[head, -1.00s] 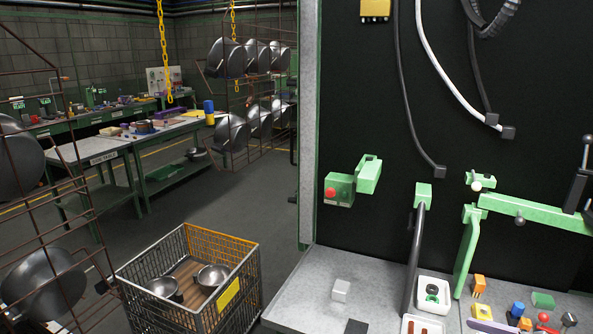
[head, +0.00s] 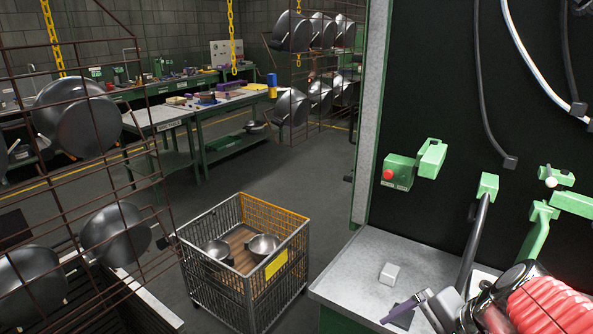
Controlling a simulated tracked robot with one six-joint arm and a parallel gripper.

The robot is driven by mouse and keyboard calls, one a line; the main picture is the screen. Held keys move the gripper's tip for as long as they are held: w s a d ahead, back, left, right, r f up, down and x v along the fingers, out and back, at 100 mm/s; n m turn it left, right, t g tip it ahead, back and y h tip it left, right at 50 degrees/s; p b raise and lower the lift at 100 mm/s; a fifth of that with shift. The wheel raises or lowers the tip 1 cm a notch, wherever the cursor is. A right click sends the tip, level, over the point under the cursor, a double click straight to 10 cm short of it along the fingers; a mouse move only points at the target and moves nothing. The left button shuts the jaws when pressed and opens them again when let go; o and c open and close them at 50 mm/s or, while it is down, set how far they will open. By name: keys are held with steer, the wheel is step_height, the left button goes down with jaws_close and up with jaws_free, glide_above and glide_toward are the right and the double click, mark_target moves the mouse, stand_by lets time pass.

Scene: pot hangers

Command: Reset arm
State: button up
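My arm enters at the bottom right of the head view, with a red coiled part and a dark housing. My gripper (head: 408,306) is at its left end, low over the front of the grey worktop (head: 345,277). A narrow purple finger and pale grey parts show. The second fingertip cannot be made out, so its opening is unclear. I see nothing held in it. A small whitish block (head: 389,273) lies on the worktop just behind the gripper, apart from it.
A wire basket cart (head: 243,262) with two metal pots stands left of the worktop. A hanging rack (head: 165,215) with several pots is at the left. A green box with a red button (head: 397,171) is on the dark panel. Floor between cart and benches is clear.

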steer(key=s+a+r+n+t+h, duration=0.2)
steer(key=s+a+r+n+h, duration=0.1)
steer(key=n, duration=0.9)
steer(key=shift+a+r+h, duration=0.5)
steer(key=shift+a+r, duration=0.9)
steer(key=shift+r, duration=0.25)
